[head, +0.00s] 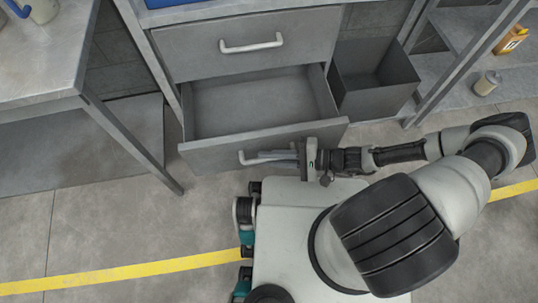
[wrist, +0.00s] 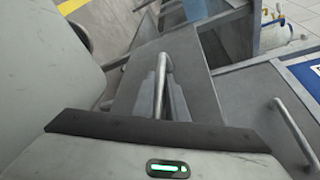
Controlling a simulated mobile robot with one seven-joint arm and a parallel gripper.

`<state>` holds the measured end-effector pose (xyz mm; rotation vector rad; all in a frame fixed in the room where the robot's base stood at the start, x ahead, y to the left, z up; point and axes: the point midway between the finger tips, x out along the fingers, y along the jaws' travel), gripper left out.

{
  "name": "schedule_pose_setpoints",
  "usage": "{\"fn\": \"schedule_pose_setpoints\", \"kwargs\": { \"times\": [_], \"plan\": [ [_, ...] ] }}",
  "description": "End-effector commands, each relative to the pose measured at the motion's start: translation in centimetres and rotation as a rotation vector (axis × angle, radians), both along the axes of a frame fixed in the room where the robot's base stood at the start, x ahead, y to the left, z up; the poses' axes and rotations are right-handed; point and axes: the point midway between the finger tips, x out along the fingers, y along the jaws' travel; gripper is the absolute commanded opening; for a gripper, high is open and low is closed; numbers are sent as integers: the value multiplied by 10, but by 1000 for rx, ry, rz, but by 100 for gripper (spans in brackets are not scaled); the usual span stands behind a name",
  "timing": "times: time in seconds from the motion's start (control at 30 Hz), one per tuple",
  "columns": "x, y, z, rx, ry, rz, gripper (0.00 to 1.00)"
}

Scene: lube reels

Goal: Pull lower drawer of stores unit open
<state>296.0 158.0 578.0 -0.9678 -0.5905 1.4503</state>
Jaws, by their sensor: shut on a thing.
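The stores unit is grey, with an upper drawer (head: 250,43) that is shut and a lower drawer (head: 262,103) that stands open and looks empty inside. The lower drawer's pale bar handle (head: 256,160) is on its front. My gripper (head: 285,157) is at the right part of this handle, with its fingers around the bar. In the wrist view the handle (wrist: 161,82) runs between the two fingers of my gripper (wrist: 160,95). The gripper is shut on the handle. The upper drawer's handle (wrist: 296,132) shows at the right of the wrist view.
A grey open bin (head: 374,80) stands right of the unit. A metal table (head: 40,65) with a lower shelf is at the left. Shelving at the right holds a small canister (head: 487,83) and an orange box (head: 511,40). A yellow line (head: 130,273) crosses the floor.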

Motion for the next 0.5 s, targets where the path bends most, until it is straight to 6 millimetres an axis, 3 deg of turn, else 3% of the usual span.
{"fn": "schedule_pose_setpoints", "kwargs": {
  "times": [0.17, 0.2, 0.3, 0.5],
  "plan": [
    [1, -1, 0, 0, -2, -1, 0],
    [1, -1, 0, 0, -2, -1, 16],
    [1, -1, 0, 0, -2, -1, 31],
    [1, 0, 0, -1, -1, -1, 31]
  ]
}}
